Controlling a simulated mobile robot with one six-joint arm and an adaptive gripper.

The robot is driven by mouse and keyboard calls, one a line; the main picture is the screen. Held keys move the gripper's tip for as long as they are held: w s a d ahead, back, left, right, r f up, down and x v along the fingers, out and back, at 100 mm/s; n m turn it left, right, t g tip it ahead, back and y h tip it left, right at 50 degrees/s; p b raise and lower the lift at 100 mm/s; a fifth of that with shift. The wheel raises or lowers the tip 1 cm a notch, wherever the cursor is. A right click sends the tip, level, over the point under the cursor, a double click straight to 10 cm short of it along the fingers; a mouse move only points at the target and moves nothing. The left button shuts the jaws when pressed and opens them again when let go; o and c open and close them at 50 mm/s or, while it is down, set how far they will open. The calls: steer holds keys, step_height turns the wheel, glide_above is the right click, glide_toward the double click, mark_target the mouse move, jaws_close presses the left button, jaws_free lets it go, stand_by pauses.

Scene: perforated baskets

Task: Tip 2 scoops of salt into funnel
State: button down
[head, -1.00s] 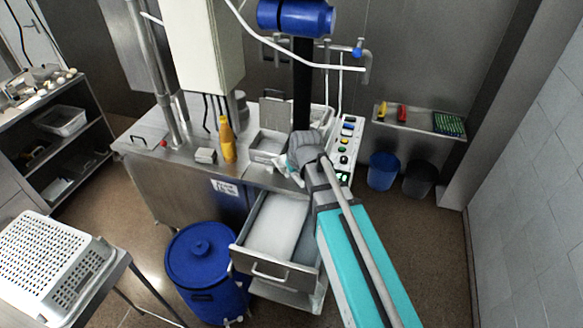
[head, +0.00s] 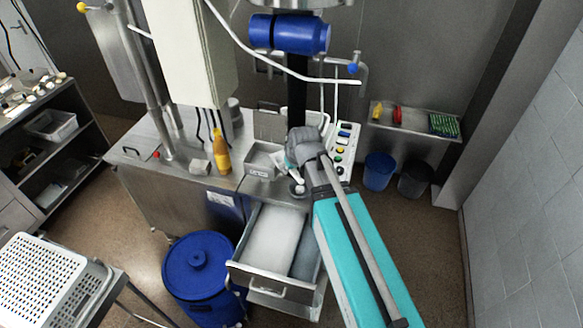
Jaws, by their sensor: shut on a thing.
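White salt (head: 272,238) lies in an open steel drawer (head: 252,282) at the front of the steel machine. My gripper (head: 290,166) is above the machine top, behind the drawer, at the right edge of an open steel box (head: 259,170). It is shut on a small pale thing that looks like the scoop; my wrist hides most of it, so I cannot tell whether it holds salt. A small round metal piece (head: 297,189) shows just below my gripper. I cannot tell for certain which part is the funnel.
A yellow bottle (head: 222,155) stands left of the open box. A control panel (head: 345,150) is close right of my wrist. A blue lidded drum (head: 203,275) stands beside the drawer. A white perforated basket (head: 45,285) is at the lower left. A wall shelf (head: 415,125) is behind.

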steer(key=shift+w, duration=0.15)
steer(key=w+a+g+h+p, duration=0.1)
steer(key=w+a+g, duration=0.2)
steer(key=w, duration=0.7)
steer(key=shift+w+a+p, duration=0.25)
steer(key=shift+a+p, duration=0.05)
steer(key=shift+a, duration=0.8)
stand_by(0.6)
steer(key=shift+r, duration=0.1)
steer(key=shift+w+a+r+g+h+p, duration=0.2)
steer(key=shift+w+r+g+h+p, duration=0.15)
steer(key=shift+r+g+p, duration=0.15)
steer(key=shift+w+a+r+g+h+p, duration=0.15)
steer(key=shift+w+r+g+h+p, duration=0.05)
steer(key=shift+r+g+h+p, duration=0.25)
